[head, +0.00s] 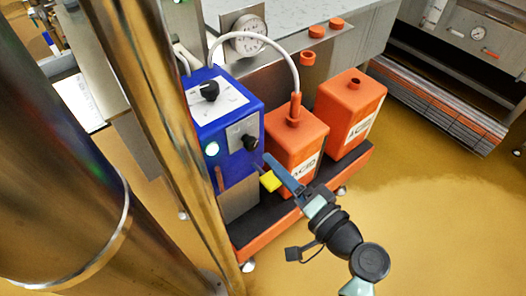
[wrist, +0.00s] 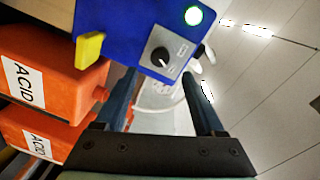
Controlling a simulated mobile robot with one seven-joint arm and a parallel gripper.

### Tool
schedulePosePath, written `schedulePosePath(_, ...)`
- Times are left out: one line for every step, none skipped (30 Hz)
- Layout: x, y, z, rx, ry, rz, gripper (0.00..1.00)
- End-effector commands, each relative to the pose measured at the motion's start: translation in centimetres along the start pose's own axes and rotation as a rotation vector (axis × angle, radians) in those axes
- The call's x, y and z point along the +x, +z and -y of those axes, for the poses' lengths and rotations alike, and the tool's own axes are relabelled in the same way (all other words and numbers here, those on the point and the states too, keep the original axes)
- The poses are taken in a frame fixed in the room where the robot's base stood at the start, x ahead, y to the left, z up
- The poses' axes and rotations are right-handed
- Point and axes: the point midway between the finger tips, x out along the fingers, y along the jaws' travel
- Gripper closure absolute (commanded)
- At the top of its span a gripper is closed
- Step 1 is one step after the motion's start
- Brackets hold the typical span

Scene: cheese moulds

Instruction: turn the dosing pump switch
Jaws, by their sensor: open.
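The dosing pump is a blue box (head: 235,110), seen also in the wrist view (wrist: 118,30). Its front carries a grey plate with a black switch knob (head: 250,142) and a lit green lamp (head: 212,149). In the wrist view, the knob (wrist: 160,57) has a white pointer mark, and the lamp (wrist: 193,15) is above it to the right. My gripper (head: 266,161) is in front of the knob, seen nearly edge-on. In the wrist view, its two fingers (wrist: 159,76) are apart and empty, with the knob in line with the gap. Contact with the knob cannot be told.
A second black dial (head: 208,91) is on the pump's top. A yellow block (head: 269,181) sticks out low beside my gripper. Orange acid canisters (head: 292,148) stand right of the pump, one with a white hose (head: 282,48). The floor (head: 440,220) at right is clear.

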Motion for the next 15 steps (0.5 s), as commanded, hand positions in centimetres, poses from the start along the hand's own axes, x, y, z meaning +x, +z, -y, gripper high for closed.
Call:
schedulePosePath(-1.2, -0.1, 0.0, 0.000, 0.001, -0.003, 0.29)
schedulePosePath(-1.8, -0.1, 0.0, 0.001, 0.002, -0.003, 0.29)
schedulePosePath(-2.5, 0.0, 0.0, 0.001, 0.002, -0.002, 0.29)
schedulePosePath(-3.0, 0.0, 0.0, 0.000, 0.002, -0.002, 0.29)
schedulePosePath(-3.4, -0.1, 0.0, 0.000, 0.002, -0.002, 0.29)
schedulePosePath(-4.0, -0.1, 0.0, 0.001, 0.001, -0.002, 0.29)
schedulePosePath(-4.3, 0.0, 0.0, 0.001, 0.000, -0.001, 0.29)
schedulePosePath(-4.6, 0.0, 0.0, 0.001, 0.000, 0.000, 0.29)
schedulePosePath(-4.9, 0.0, 0.0, 0.002, 0.000, -0.001, 0.29)
schedulePosePath(-5.1, 0.0, 0.0, 0.001, 0.001, -0.001, 0.29)
schedulePosePath(-5.2, 0.0, 0.0, 0.001, 0.001, 0.000, 0.29)
schedulePosePath(-5.3, 0.0, 0.0, 0.001, 0.000, 0.000, 0.29)
schedulePosePath(-5.4, 0.0, 0.0, 0.001, 0.000, 0.000, 0.29)
schedulePosePath(-5.4, 0.0, 0.0, 0.001, 0.000, 0.001, 0.29)
schedulePosePath(-5.5, 0.0, 0.0, 0.000, 0.000, 0.001, 0.29)
